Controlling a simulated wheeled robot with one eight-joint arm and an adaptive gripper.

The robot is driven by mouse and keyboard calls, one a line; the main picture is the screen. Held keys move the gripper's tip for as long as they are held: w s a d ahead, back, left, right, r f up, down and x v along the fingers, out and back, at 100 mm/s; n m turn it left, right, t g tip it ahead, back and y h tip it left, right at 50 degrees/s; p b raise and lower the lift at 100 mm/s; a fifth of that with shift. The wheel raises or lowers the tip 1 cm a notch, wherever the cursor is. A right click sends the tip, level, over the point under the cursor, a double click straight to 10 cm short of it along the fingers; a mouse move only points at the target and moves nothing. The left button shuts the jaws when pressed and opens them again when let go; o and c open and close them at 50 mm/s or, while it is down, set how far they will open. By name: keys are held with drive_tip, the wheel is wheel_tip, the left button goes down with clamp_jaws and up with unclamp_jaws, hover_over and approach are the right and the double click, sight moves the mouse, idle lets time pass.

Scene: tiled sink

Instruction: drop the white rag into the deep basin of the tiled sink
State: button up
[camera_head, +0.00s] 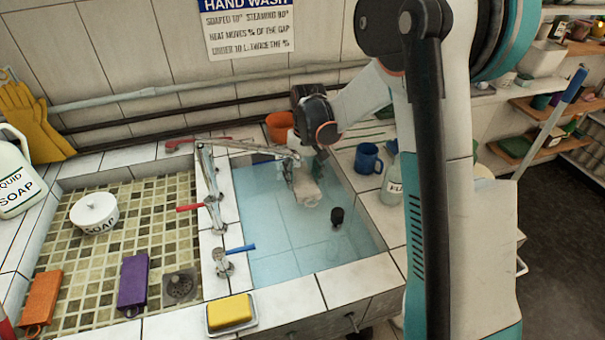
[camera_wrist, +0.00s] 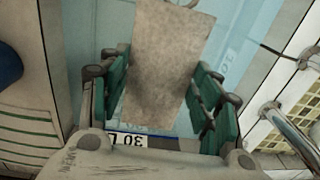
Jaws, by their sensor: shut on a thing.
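The white rag (camera_head: 307,188) hangs from my gripper (camera_head: 300,165) over the far part of the deep basin (camera_head: 268,268), which holds clear bluish water. In the wrist view the rag (camera_wrist: 165,65) looks greyish-white and lies between the two green finger pads of my gripper (camera_wrist: 165,95). My gripper is shut on the rag. I cannot tell whether the rag's lower end touches the water. The gripper itself is partly hidden behind the faucet and the rag in the head view.
A metal faucet (camera_head: 208,175) with red and blue handles stands on the divider, its spout reaching over the basin near my gripper. A blue mug (camera_head: 368,159) and a bottle (camera_head: 391,182) stand on the right rim. An orange pot (camera_head: 279,126) is behind. A dark object (camera_head: 337,216) is in the basin.

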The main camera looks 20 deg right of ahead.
sight(305, 179)
drive_tip(key=o, duration=1.1)
drive_tip(key=shift+r, duration=0.15)
drive_tip(key=r, duration=1.1)
drive_tip(key=shift+d+r, duration=0.35)
drive_tip(key=shift+r, duration=0.05)
